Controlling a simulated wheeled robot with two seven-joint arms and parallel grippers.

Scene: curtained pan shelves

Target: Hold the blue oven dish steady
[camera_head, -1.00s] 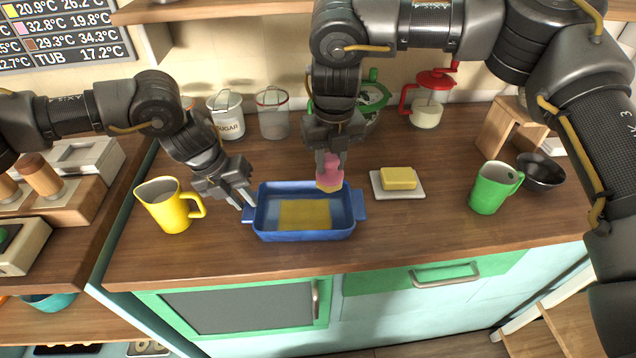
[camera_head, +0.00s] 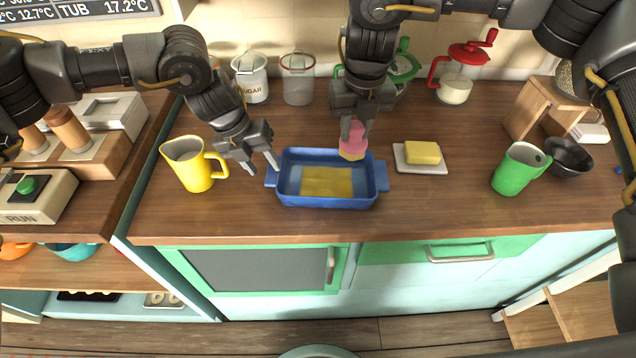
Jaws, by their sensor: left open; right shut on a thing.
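The blue oven dish (camera_head: 327,201) sits on the wooden counter, with a yellow patch (camera_head: 326,182) across its floor. My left gripper (camera_head: 262,168) is open at the dish's left end, its fingers beside the left handle; I cannot tell whether they touch it. My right gripper (camera_head: 354,132) is shut on a pink and yellow sponge (camera_head: 353,143) and holds it at the dish's back right corner. The gripper and sponge hide a little of the back rim there.
A yellow mug (camera_head: 190,168) stands left of the dish. Butter on a white plate (camera_head: 420,167), a green mug (camera_head: 517,171) and a black bowl (camera_head: 568,158) stand to the right. A sugar canister (camera_head: 251,80) and a red-lidded jar (camera_head: 457,88) are behind. The counter's front strip is clear.

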